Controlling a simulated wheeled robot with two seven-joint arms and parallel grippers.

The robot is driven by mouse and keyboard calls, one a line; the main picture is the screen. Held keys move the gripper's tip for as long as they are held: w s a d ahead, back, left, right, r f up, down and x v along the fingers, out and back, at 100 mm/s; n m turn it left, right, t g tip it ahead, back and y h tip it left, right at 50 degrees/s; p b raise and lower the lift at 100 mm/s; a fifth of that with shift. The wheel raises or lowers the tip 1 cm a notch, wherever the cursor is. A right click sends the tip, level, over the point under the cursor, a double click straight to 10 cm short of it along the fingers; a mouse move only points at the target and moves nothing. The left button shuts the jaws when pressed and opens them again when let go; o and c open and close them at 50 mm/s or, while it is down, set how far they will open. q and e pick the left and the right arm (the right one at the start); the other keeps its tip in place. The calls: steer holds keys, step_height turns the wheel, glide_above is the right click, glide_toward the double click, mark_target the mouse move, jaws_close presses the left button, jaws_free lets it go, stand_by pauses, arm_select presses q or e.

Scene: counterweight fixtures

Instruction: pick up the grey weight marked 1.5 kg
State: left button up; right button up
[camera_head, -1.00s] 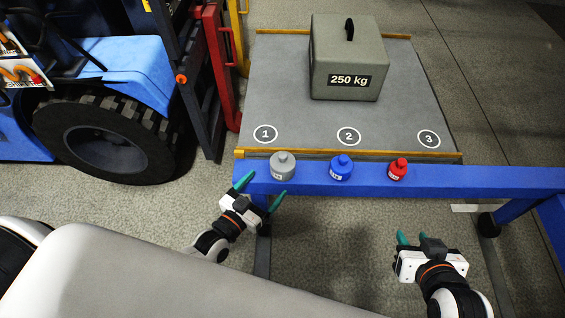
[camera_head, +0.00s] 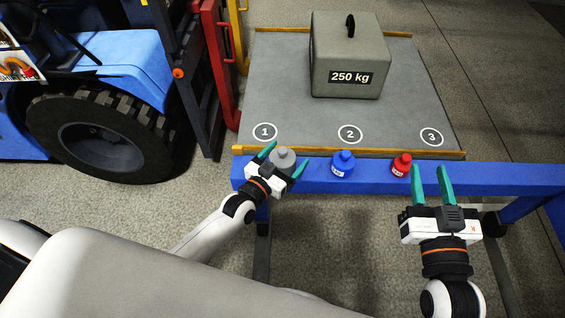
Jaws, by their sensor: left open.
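The grey weight (camera_head: 283,157) stands upright on the blue beam, below the circle marked 1. Its lower part and its label are hidden behind my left gripper. My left gripper (camera_head: 283,158) is open, with one teal finger on each side of the grey weight; I cannot tell whether either finger touches it. My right gripper (camera_head: 430,182) is open and empty, fingers pointing up, in front of the beam just below and right of the red weight.
A blue weight (camera_head: 343,164) and a red weight (camera_head: 401,164) stand on the blue beam (camera_head: 470,176). Behind is a grey platform (camera_head: 300,110) with circles 1, 2 and 3 and a 250 kg block (camera_head: 347,55). A blue vehicle (camera_head: 118,68) stands at left.

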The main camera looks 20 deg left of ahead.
arm_select(q)
steer(key=shift+w+d, duration=0.1)
steer(key=shift+w, duration=0.15)
jaws_close()
steer(key=shift+w+r, duration=0.1)
steer(key=shift+r, duration=0.15)
